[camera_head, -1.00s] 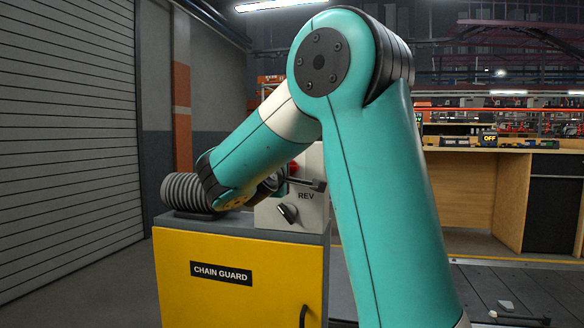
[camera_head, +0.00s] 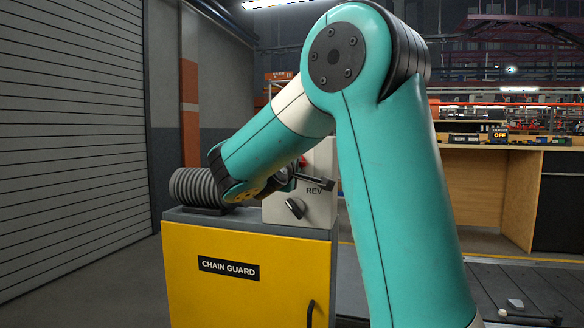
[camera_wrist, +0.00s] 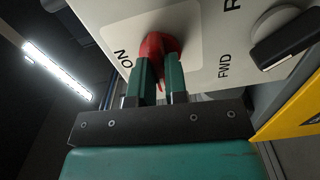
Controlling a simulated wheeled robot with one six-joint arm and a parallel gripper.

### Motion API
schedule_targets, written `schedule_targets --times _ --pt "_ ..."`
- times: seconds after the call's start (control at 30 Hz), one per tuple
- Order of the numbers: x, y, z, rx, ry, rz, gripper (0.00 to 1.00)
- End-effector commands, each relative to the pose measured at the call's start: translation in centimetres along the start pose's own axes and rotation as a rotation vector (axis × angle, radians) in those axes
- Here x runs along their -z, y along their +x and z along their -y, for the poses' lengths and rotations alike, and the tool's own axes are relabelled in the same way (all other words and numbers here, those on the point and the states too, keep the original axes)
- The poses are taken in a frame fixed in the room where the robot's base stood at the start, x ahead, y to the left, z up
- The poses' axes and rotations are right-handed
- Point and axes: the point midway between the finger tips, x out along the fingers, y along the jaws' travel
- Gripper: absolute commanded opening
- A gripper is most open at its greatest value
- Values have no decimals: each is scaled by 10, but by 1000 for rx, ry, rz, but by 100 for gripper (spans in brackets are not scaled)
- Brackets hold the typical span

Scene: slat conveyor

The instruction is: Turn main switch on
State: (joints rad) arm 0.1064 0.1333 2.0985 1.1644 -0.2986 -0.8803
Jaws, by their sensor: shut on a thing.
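The red main switch (camera_wrist: 160,46) sits on the white panel of the control box, beside a label that reads "NO" in the wrist view. My gripper (camera_wrist: 160,75) has its two green fingers closed around the red switch handle. In the head view the control box (camera_head: 322,205) stands on the grey top of the yellow cabinet. A bit of the red switch (camera_head: 303,161) shows there behind my arm. The fingers mostly hide the lower part of the handle.
A black selector knob (camera_head: 294,208) sits lower on the same box, near the "REV" label; it also shows in the wrist view (camera_wrist: 287,38). The yellow cabinet (camera_head: 240,300) marked "CHAIN GUARD" is below. A bench display (camera_head: 499,134) reads "OFF".

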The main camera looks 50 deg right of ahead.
Motion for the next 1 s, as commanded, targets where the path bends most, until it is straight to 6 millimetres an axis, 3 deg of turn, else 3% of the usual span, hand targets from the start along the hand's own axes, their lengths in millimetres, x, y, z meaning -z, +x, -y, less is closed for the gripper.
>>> schedule_targets --times 1.0 --pt "-1 0 6 1 922 2 0"
